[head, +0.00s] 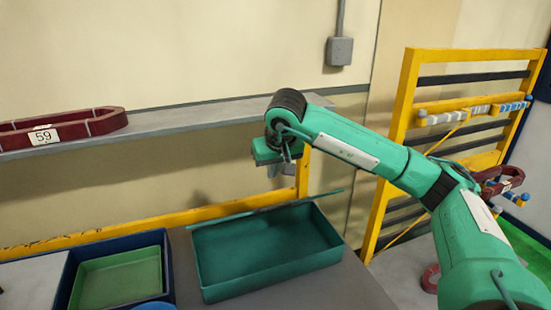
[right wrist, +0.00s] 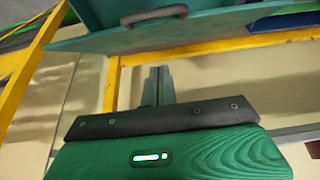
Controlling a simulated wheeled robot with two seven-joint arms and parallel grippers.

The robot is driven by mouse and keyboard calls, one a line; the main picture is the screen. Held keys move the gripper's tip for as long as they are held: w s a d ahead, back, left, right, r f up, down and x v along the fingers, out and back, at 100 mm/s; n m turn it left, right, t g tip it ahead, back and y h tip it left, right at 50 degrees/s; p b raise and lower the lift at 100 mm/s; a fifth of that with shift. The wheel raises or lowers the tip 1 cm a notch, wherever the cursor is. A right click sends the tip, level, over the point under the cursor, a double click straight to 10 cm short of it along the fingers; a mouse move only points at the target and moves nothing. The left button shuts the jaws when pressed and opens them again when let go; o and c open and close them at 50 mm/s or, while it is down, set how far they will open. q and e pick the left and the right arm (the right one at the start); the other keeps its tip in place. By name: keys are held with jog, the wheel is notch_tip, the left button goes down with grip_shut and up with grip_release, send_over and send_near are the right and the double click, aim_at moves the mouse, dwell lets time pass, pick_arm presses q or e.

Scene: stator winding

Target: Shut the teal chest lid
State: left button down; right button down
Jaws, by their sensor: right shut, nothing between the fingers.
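The teal chest (head: 222,282) sits on the grey table with its top open and its inside looking empty. Its lid (head: 268,209) shows only as a thin teal strip along the back edge, so the lid stands open. In the right wrist view the lid (right wrist: 210,28) is a teal panel at the top, with a dark brown handle (right wrist: 154,15). My right gripper (head: 281,170) is above and behind the chest's back edge, apart from it. Its fingers (right wrist: 157,85) are shut and empty, pointing toward the lid's handle side. My left gripper is out of view.
A blue box with a green tray (head: 120,280) stands left of the chest. A yellow rail (head: 130,225) runs behind the table. A grey shelf (head: 190,115) with a dark red ring marked 59 (head: 60,132) is above. A yellow rack (head: 405,95) stands right.

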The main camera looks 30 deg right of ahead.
aim_at(264, 209)
jog(key=p+x, duration=0.2)
jog(key=x, duration=0.2)
jog(key=shift+f, duration=0.4)
jog(key=s+f, duration=0.1)
jog(key=s+f+p, duration=0.1)
jog(key=shift+s+a+f, duration=0.15)
jog(key=shift+s+a, duration=0.2)
jog(key=shift+s, duration=0.05)
